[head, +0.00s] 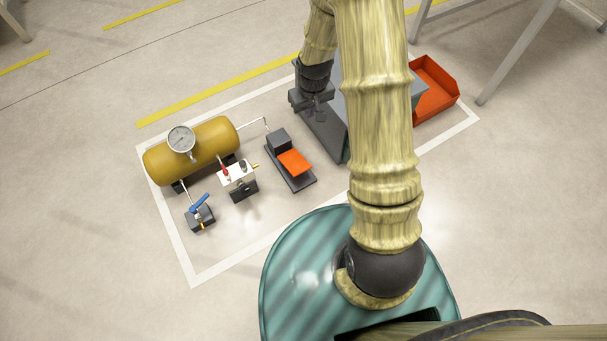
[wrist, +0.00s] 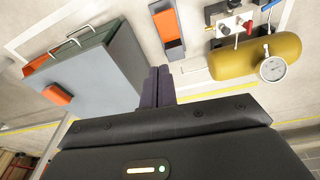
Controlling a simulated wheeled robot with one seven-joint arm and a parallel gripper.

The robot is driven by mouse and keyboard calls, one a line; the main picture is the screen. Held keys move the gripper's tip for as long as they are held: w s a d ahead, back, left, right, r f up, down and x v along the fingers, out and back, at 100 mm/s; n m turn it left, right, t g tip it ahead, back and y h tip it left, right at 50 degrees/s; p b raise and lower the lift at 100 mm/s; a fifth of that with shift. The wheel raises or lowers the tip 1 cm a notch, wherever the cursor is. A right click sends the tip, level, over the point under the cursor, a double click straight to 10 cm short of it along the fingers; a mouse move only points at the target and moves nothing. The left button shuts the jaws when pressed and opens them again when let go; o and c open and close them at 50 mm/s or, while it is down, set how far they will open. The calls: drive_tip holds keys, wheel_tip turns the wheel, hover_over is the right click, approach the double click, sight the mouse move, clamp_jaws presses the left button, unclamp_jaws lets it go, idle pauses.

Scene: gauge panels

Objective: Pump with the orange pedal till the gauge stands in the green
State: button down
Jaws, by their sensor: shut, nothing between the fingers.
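The orange pedal (head: 294,162) sits on a dark base on the floor, joined by a pipe to the yellow tank. It also shows in the wrist view (wrist: 168,26). The round white gauge (head: 181,139) stands on the yellow tank (head: 216,138); in the wrist view the gauge (wrist: 273,68) is at the right. Its needle and any green band are too small to read. My gripper (head: 318,112) is above and behind the pedal in the head view, beside the grey cabinet. In the wrist view its fingers (wrist: 161,84) are together, with nothing between them, apart from the pedal.
A grey cabinet (head: 330,128) stands right of the pedal, with a red-orange bin (head: 434,88) beyond it. A white box with a red switch (head: 237,177) and a blue-handled valve (head: 200,208) stand left of the pedal. Floor in front of the pedal is clear.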

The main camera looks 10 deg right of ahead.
drive_tip(key=n+b, duration=0.1)
drive_tip(key=b, duration=0.8)
hover_over(304, 170)
wheel_tip(304, 170, down, 25)
drive_tip(key=shift+w+f, duration=0.15)
drive_tip(key=shift+w, duration=0.05)
drive_tip(key=shift+a, duration=0.1)
wheel_tip(304, 170, down, 12)
drive_tip(key=b, duration=0.7)
drive_tip(key=shift+w+f+b, duration=0.1)
drive_tip(key=shift+f+b, duration=0.1)
drive_tip(key=shift+b, duration=0.1)
drive_tip(key=shift+s+f+b, duration=0.25)
drive_tip(key=shift+f+b, duration=0.2)
drive_tip(key=shift+f, duration=0.15)
drive_tip(key=shift+s, duration=0.1)
